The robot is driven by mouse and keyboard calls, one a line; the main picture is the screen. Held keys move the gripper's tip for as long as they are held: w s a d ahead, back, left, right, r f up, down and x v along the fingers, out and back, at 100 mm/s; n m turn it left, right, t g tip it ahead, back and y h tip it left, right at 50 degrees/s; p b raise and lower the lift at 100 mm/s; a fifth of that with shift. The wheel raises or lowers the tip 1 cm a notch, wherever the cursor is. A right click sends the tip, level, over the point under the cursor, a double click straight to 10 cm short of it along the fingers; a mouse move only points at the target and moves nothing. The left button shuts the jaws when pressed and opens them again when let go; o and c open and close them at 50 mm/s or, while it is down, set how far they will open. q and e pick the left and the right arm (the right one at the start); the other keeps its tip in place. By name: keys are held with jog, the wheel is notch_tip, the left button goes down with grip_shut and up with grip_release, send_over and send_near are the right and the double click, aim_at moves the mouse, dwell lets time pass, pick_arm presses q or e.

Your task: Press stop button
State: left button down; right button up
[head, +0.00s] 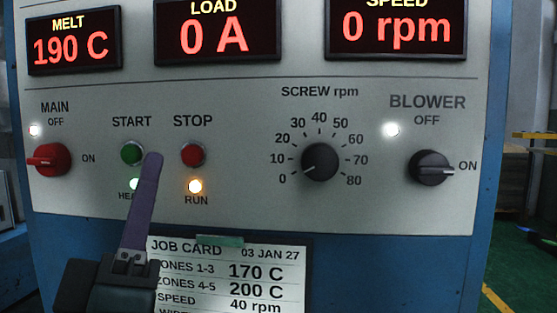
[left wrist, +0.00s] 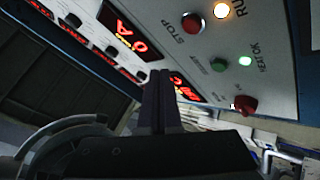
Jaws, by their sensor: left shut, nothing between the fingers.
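The red stop button (head: 192,154) is on the grey control panel under the word STOP. In the left wrist view it (left wrist: 192,22) shows at upper right. The green start button (head: 132,153) is to its left and also shows in the left wrist view (left wrist: 218,65). My left gripper (head: 152,160) is shut and empty, its purple fingers pointing up, with the tips between the two buttons in the head view. In the left wrist view the fingertips (left wrist: 160,76) show apart from the stop button. My right gripper is in neither view.
The orange RUN lamp (head: 195,186) is lit below the stop button. A red MAIN switch (head: 48,159), screw dial (head: 319,162) and BLOWER switch (head: 430,167) stick out from the panel. Speed reads 0 rpm. A job card (head: 230,270) hangs below.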

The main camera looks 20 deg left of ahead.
aim_at(192, 155)
pick_arm(q)
jog(key=shift+w+a+b, duration=0.25)
jog(key=shift+w+b, duration=0.2)
jog(key=shift+w, duration=0.55)
jog(key=shift+w+a+b, duration=0.25)
jog(key=shift+w+b, duration=0.2)
jog(key=shift+w, duration=0.6)
jog(key=shift+w+a+b, duration=0.25)
jog(key=shift+w+b, duration=0.2)
jog(key=shift+w, duration=0.55)
jog(key=shift+w, duration=0.1)
jog(key=shift+w+a, duration=0.1)
jog(key=shift+w, duration=0.25)
jog(key=shift+w+a+b, duration=0.1)
jog(key=shift+w+b, duration=0.25)
jog(key=shift+b, duration=0.2)
jog(key=shift+s, duration=0.2)
jog(key=shift+s+d+p, duration=0.2)
jog(key=shift+s+p, duration=0.35)
jog(key=shift+s, duration=0.05)
